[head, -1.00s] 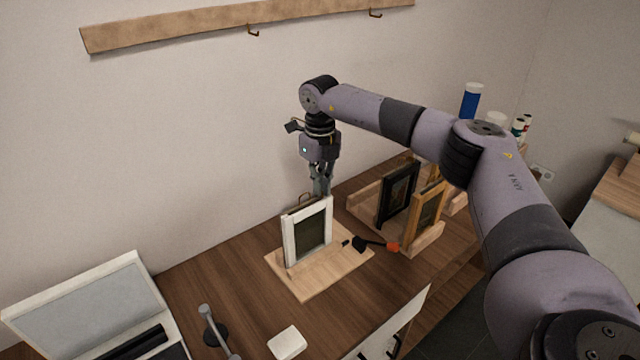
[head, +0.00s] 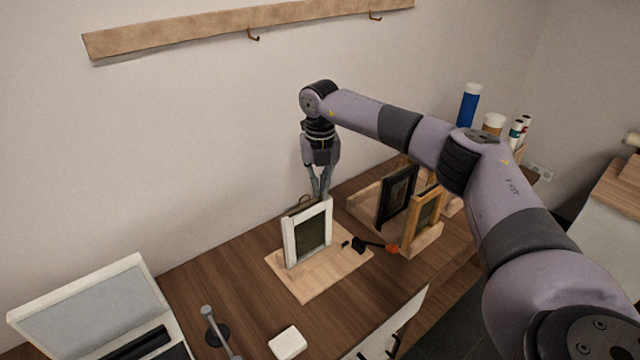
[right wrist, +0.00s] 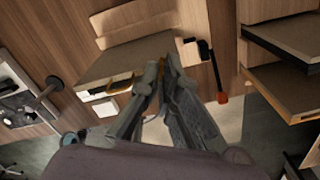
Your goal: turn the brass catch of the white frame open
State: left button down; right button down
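The white frame (head: 291,245) stands upright on a pale wooden board (head: 313,280) in the head view. My right gripper (head: 320,196) points down at the frame's top edge. In the right wrist view its fingertips (right wrist: 165,66) come nearly together, with a thin brass-coloured sliver between them, which appears to be the brass catch (right wrist: 161,73). Most of the catch is hidden by the fingers, so its angle cannot be told. A brass-coloured loop (head: 305,200) shows behind the frame's top, left of the fingertips. My left gripper is not in view.
A dark frame (head: 397,193) and a wooden frame (head: 427,208) stand in a rack to the right. A black tool with an orange-red end (head: 392,248) lies beside the board. A lamp-like stand (head: 212,325) and white block (head: 287,342) are in front. Table left of the board is clear.

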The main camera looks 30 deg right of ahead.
jog(key=m+p, duration=0.1)
jog(key=m, duration=0.5)
jog(key=shift+m+p, duration=0.3)
jog(key=m+p, duration=0.1)
jog(key=m, duration=0.4)
jog(key=shift+m, duration=0.4)
jog(key=c, duration=2.3)
grip_release()
jog(key=shift+o, duration=0.9)
